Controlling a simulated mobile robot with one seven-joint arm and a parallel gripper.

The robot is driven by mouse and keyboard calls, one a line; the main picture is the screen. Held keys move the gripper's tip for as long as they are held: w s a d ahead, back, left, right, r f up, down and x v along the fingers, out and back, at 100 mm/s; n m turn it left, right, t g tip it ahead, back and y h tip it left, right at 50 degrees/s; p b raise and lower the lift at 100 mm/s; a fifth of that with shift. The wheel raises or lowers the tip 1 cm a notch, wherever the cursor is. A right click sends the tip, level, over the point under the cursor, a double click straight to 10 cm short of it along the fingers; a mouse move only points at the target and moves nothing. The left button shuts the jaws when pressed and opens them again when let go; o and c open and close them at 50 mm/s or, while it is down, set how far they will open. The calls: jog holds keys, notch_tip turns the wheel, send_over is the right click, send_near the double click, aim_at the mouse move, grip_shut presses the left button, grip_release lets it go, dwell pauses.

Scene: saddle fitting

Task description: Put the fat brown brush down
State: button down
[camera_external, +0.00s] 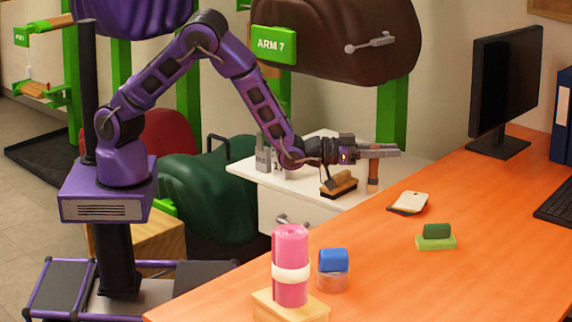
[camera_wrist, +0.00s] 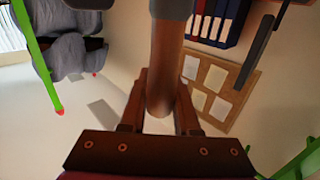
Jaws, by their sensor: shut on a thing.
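My gripper (camera_external: 388,151) is stretched out level above the right side of the white cabinet top (camera_external: 318,143). It is shut on a thick, round brown thing, which I take for the fat brown brush (camera_external: 373,178). It hangs upright below the jaws. In the wrist view the brush (camera_wrist: 167,60) stands between the two brown fingers (camera_wrist: 160,108), with a grey part at the picture's top edge. Its bristles cannot be made out. Whether its lower end touches the cabinet top cannot be told.
A tan block brush with dark bristles (camera_external: 339,185) lies on the cabinet, left of the held brush. Grey metal pieces (camera_external: 264,155) stand further left. The orange desk (camera_external: 375,265) in front bears a pink roll (camera_external: 290,248), a blue-topped jar (camera_external: 333,262), a green block (camera_external: 436,237) and a monitor (camera_external: 505,85).

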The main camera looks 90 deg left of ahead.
notch_tip(320, 180, down, 10)
jog(key=a+b, duration=0.1)
jog(key=shift+w, duration=0.25)
jog(key=shift+f+b, duration=0.2)
jog(key=shift+b, duration=0.15)
jog(key=c, duration=0.6)
grip_release()
jog(key=shift+c, duration=0.2)
jog(key=shift+r, duration=0.2)
jog(key=s, duration=1.2)
jog(key=shift+p, duration=0.35)
